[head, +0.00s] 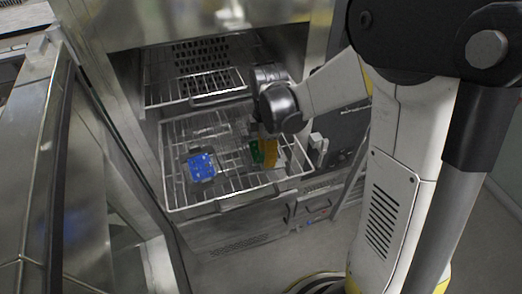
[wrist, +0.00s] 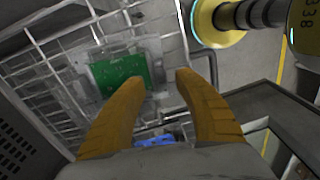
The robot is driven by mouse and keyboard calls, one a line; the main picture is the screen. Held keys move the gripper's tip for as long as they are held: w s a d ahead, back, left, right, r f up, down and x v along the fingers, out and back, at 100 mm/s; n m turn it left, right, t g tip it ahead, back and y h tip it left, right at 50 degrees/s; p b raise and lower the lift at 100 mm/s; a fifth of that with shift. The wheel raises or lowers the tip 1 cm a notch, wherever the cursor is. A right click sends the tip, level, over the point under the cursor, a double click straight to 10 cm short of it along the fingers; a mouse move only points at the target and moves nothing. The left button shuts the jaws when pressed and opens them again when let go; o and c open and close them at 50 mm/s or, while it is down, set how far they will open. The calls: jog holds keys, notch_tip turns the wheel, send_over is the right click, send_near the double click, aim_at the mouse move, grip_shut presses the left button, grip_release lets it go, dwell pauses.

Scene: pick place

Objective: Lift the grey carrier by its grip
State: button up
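A pale grey carrier (wrist: 103,52) with a green board (wrist: 121,74) on it lies on a wire rack, seen in the wrist view. In the head view the green board (head: 257,151) is partly covered by my gripper (head: 268,150), which hangs over the right part of the rack. In the wrist view my gripper's two orange fingers (wrist: 160,82) stand apart with nothing held between them. The carrier lies just beyond the fingertips, mostly toward the left finger. I cannot make out its grip, nor whether a finger touches it.
A blue board (head: 201,166) on a dark grey holder lies on the rack's left. The wire rack (head: 225,198) extends from a steel chamber. Another rack (head: 180,97) sits above and behind. An open steel door (head: 40,180) stands left. Bare rack lies between the boards.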

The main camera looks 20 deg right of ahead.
notch_tip(320, 180, down, 4)
grip_shut()
jog(key=shift+r, duration=0.15)
dwell(0.4)
